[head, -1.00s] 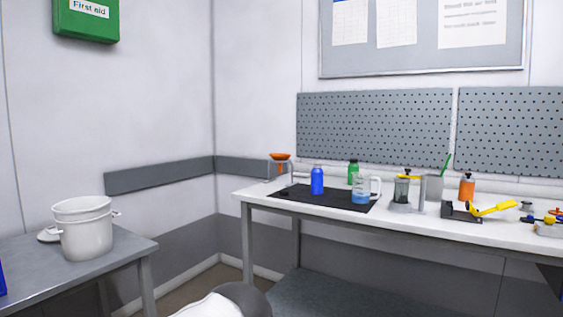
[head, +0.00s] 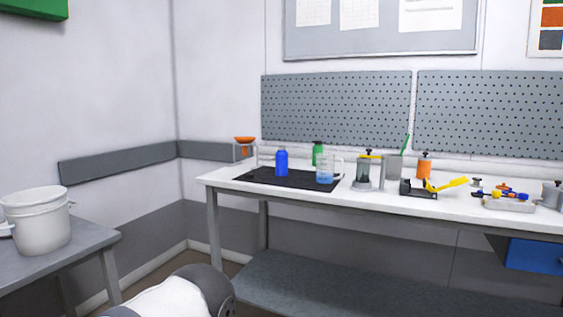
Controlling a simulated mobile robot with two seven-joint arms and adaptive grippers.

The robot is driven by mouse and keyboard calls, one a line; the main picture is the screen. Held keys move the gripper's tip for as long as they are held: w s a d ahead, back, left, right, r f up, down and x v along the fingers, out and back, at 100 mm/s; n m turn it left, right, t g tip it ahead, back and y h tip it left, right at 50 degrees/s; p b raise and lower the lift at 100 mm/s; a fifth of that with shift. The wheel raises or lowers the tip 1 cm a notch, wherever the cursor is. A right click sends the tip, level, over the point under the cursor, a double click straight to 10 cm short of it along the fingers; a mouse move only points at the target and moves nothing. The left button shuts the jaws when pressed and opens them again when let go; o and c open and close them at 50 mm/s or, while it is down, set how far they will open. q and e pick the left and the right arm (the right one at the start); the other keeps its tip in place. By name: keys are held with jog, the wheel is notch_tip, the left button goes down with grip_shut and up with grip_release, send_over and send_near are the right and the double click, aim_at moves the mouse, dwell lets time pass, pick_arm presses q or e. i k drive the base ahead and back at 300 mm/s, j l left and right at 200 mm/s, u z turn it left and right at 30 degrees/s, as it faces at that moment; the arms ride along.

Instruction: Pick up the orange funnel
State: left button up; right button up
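The orange funnel (head: 244,140) sits in a small grey stand at the far left end of the white workbench (head: 390,203), near the wall. Its wide cone faces up and its narrow part points down inside the stand. A white and dark grey part of my own arm shows at the bottom of the head view, well short of the bench. Neither of my grippers is in view.
A black mat (head: 262,178) holds a blue bottle (head: 281,162) and a clear jug (head: 326,172) with blue liquid. A green bottle (head: 318,153) stands behind. A grey table (head: 90,240) with a white pot (head: 42,228) is at the left. Tools fill the bench's right side.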

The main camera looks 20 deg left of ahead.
aim_at(241, 140)
jog(key=i+j, duration=0.15)
jog(key=j, duration=0.2)
jog(key=i+j, duration=0.1)
jog(key=j, duration=0.25)
jog(key=i+j, duration=0.15)
jog(key=j, duration=0.2)
jog(key=i+j, duration=0.15)
jog(key=j, duration=0.25)
jog(key=i+j, duration=0.1)
jog(key=j, duration=0.25)
jog(key=i+j, duration=0.15)
jog(key=j, duration=0.2)
jog(key=i+j, duration=0.1)
jog(key=j, duration=0.25)
